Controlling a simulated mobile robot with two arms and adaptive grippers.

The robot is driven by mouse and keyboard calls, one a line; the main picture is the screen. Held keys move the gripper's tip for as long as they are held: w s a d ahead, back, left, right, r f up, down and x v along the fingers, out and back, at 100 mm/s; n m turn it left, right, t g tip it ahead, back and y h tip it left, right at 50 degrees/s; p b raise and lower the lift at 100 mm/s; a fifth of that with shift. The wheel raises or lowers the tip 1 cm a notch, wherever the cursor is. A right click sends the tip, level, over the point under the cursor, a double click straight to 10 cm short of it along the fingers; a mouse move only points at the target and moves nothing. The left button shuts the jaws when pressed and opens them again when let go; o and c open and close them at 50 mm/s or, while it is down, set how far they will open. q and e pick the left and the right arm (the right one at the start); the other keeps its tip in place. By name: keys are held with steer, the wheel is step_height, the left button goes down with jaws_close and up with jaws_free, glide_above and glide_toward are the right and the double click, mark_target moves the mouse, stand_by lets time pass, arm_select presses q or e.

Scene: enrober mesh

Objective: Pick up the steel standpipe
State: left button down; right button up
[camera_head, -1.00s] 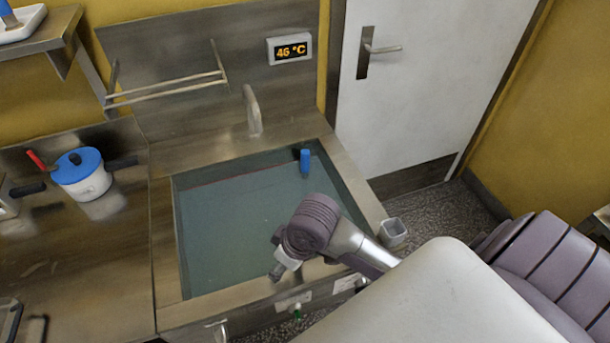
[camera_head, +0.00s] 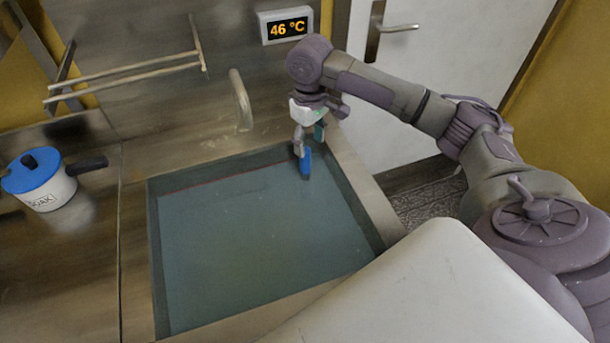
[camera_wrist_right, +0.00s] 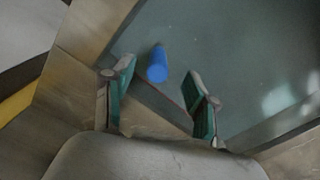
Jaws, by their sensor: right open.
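A blue cylinder (camera_head: 305,164) sticks up from the water at the far right corner of the sink basin; it is the only part of a standpipe that I see, and no steel shows below it. In the right wrist view the blue cylinder (camera_wrist_right: 157,65) appears beyond and between the spread fingertips. My right gripper (camera_head: 309,143) is open, pointing down right at the cylinder in the head view. In the wrist view the right gripper (camera_wrist_right: 159,72) has a gap on both sides of the cylinder. I cannot tell how far above it the fingers are. My left gripper is not in view.
The water-filled basin (camera_head: 153,240) has a steel rim. A white pot (camera_head: 45,190) with a blue lid stands on the left counter. A white door (camera_head: 400,70) is at right.

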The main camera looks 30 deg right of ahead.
mark_target(309, 152)
step_height(309, 152, down, 4)
steer(key=shift+f, duration=0.1)
steer(key=shift+w+f, duration=0.15)
steer(key=shift+f, duration=0.3)
steer(key=f, duration=0.1)
steer(key=w+f+p, duration=0.1)
steer(key=f, duration=0.1)
steer(key=shift+a+f, duration=0.15)
steer(key=shift+f, duration=0.65)
steer(key=shift+c, duration=1)
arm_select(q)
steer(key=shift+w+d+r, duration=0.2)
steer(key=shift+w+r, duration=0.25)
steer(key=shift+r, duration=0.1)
arm_select(e)
jaws_close()
